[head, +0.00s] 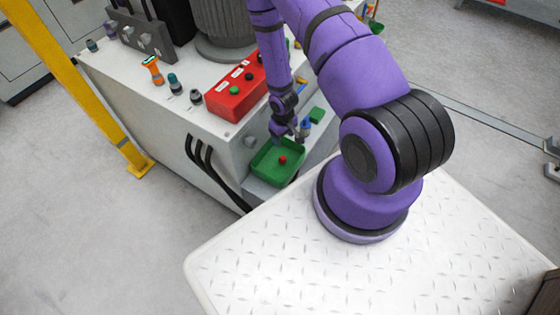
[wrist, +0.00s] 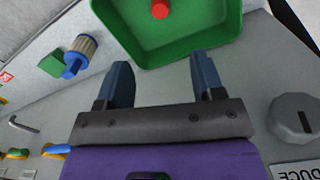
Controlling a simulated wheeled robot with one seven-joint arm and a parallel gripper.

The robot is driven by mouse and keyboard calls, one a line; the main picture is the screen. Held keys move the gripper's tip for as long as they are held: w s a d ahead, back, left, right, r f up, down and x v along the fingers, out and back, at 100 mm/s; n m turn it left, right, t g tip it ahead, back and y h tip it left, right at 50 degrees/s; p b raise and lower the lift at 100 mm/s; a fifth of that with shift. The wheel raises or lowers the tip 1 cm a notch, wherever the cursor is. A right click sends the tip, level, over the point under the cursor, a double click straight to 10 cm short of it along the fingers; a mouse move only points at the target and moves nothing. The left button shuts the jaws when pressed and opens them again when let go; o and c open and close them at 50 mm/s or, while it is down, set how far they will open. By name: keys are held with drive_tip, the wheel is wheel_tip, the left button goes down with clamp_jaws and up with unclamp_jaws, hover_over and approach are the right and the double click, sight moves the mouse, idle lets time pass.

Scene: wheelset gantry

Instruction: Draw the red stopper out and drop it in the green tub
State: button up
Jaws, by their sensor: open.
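The red stopper (head: 282,160) lies inside the green tub (head: 264,174), on its floor. In the wrist view the red stopper (wrist: 160,9) shows at the top edge, partly cut off, and the green tub (wrist: 183,53) surrounds it. My gripper (head: 300,135) is just beside the tub, on its upper right side in the head view. In the wrist view the two fingers of my gripper (wrist: 163,72) are spread apart with nothing between them, at the tub's near rim. I cannot tell whether they touch the tub.
A red box with buttons (head: 236,92) stands on the white cabinet. Beside the tub in the wrist view are a blue-capped ribbed cylinder (wrist: 83,52), a grey slotted knob (wrist: 293,118) and a hex key (wrist: 25,129). A yellow post (head: 82,85) stands at the left.

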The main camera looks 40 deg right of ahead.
wheel_tip(320, 180, up, 6)
drive_tip(key=shift+f, duration=0.25)
idle(0.5)
drive_tip(key=w+a+r+t+h, duration=0.1)
drive_tip(key=w+a+r, duration=0.1)
drive_tip(key=r, duration=1.5)
drive_tip(key=w+a+r+t, duration=0.1)
drive_tip(key=w+r+t, duration=0.1)
drive_tip(key=r, duration=1.5)
drive_tip(key=s+a+r+m, duration=0.15)
drive_tip(key=s+r, duration=0.25)
drive_tip(key=r, duration=0.4)
drive_tip(key=s+a+r, duration=0.3)
drive_tip(key=s+r, duration=0.2)
drive_tip(key=r, duration=0.2)
drive_tip(key=s+a+r+t, duration=0.1)
drive_tip(key=s+r, duration=0.3)
drive_tip(key=s, duration=0.2)
drive_tip(key=s+a+r+t+y, duration=0.1)
drive_tip(key=s+a+r, duration=0.1)
drive_tip(key=s, duration=0.5)
drive_tip(key=shift+a+v, duration=0.2)
drive_tip(key=shift+v, duration=0.75)
